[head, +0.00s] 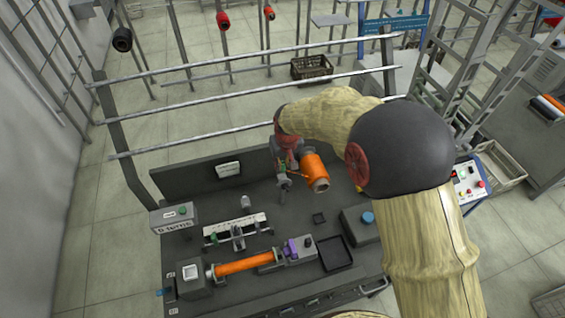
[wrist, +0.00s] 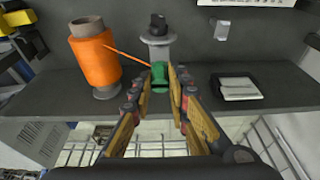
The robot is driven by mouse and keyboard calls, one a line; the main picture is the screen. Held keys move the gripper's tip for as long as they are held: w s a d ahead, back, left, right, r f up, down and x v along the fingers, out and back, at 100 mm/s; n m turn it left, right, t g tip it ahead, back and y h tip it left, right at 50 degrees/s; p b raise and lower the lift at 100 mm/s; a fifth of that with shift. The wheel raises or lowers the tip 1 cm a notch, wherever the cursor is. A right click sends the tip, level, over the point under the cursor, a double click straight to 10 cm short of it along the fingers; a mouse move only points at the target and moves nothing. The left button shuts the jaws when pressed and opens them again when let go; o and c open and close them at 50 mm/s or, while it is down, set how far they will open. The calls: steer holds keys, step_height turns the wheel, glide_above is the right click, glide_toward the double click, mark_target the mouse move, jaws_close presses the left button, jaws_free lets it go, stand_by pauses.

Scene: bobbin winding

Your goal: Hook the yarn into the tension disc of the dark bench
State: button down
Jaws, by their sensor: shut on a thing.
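The orange yarn cone (wrist: 95,58) stands upright on the dark bench (head: 295,215), left of my fingers in the wrist view; in the head view the cone (head: 314,168) is right of my gripper. A thin orange yarn (wrist: 125,53) runs taut from it towards a small green piece (wrist: 160,73) at my fingertips. My gripper (wrist: 163,85) is shut on the green piece. Just beyond it stands a grey post with a round plate and dark knob (wrist: 157,32), probably the tension disc. The yarn appears apart from that post. My gripper also shows in the head view (head: 283,180), partly hidden.
An orange rod-like bobbin (head: 243,264) lies in a winder at the bench front, beside a purple part (head: 291,248). A black tray (head: 334,254) and a box with a blue knob (head: 361,222) are at right. Metal rails (head: 240,88) cross behind and above the bench.

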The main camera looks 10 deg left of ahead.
mark_target(283, 168)
steer(key=shift+f, duration=0.4)
steer(key=shift+f+b, duration=1.15)
steer(key=shift+f, duration=0.4)
steer(key=shift+s+a+r, duration=0.1)
steer(key=shift+s+a, duration=0.25)
steer(key=shift+a, duration=0.4)
steer(key=shift+s+a+r, duration=0.1)
steer(key=shift+s+a, duration=0.3)
steer(key=shift+a, duration=0.3)
steer(key=shift+s+a, duration=0.35)
steer(key=shift+a, duration=0.4)
steer(key=shift+r, duration=0.1)
steer(key=shift+s+a+r+p, duration=0.15)
steer(key=shift+r+p, duration=0.3)
steer(key=shift+r, duration=0.3)
steer(key=shift+a+r+p, duration=0.15)
steer(key=shift+r+p, duration=0.25)
steer(key=shift+r, duration=0.35)
steer(key=shift+s+a+r+p, duration=0.15)
steer(key=shift+r+p, duration=0.3)
steer(key=shift+r, duration=0.3)
